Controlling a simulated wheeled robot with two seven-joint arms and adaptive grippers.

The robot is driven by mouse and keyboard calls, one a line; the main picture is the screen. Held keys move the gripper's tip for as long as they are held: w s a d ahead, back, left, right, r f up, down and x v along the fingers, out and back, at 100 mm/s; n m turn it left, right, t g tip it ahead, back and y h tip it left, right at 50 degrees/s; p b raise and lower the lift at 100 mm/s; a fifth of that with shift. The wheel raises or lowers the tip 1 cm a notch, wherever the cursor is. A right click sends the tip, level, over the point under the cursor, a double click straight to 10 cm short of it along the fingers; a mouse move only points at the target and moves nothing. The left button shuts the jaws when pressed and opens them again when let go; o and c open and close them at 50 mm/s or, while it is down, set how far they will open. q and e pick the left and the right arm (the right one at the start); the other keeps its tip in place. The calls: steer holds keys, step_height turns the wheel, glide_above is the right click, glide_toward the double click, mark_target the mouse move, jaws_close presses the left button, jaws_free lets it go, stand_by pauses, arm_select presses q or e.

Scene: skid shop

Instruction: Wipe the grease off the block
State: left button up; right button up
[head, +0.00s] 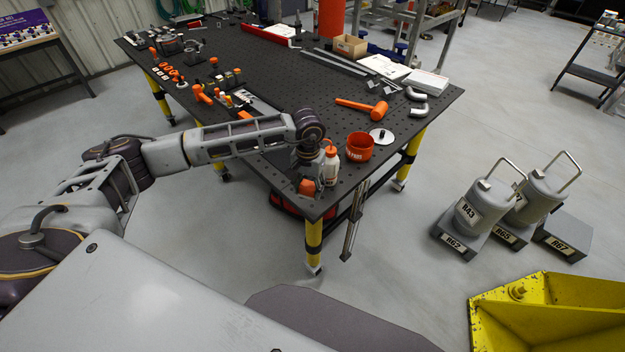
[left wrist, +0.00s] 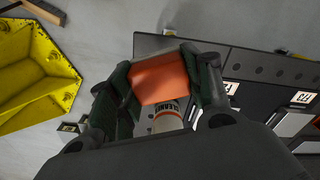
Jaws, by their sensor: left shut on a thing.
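My left gripper (head: 308,178) is over the near corner of the black perforated table (head: 335,112). It is shut on an orange pad-like piece (head: 307,188), which also shows between the fingers in the left wrist view (left wrist: 160,78). Whether the piece touches the table is unclear. A white bottle (head: 331,167) with an orange top stands right beside the gripper. Its label partly shows in the left wrist view (left wrist: 167,117). I cannot tell which thing is the greasy block, and no grease is clear. My right gripper is not in view.
An orange bin (head: 360,147) stands just right of the bottle. An orange mallet (head: 364,108), a grey disc (head: 381,137) and curved pipe pieces (head: 416,103) lie beyond it. Grey canisters (head: 481,207) and a yellow hopper (head: 550,310) are on the floor at right.

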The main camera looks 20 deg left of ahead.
arm_select(q)
steer(key=shift+s+a+f+n+b, duration=0.1)
steer(key=shift+a+f+n+b, duration=0.55)
steer(key=shift+a+f, duration=0.6)
steer(key=a, duration=0.1)
steer(key=w+a+n, duration=0.1)
steer(key=a+r+n+b, duration=0.1)
steer(key=shift+w+a, duration=0.2)
steer(key=shift+w, duration=0.05)
steer(key=w+a+r+n, duration=0.1)
steer(key=a+r+n, duration=0.1)
steer(key=n, duration=1.1)
steer(key=w+a+r+n, duration=0.1)
steer(key=a+r+n, duration=0.2)
steer(key=n, duration=1)
steer(key=shift+a, duration=0.25)
steer(key=shift+n, duration=0.95)
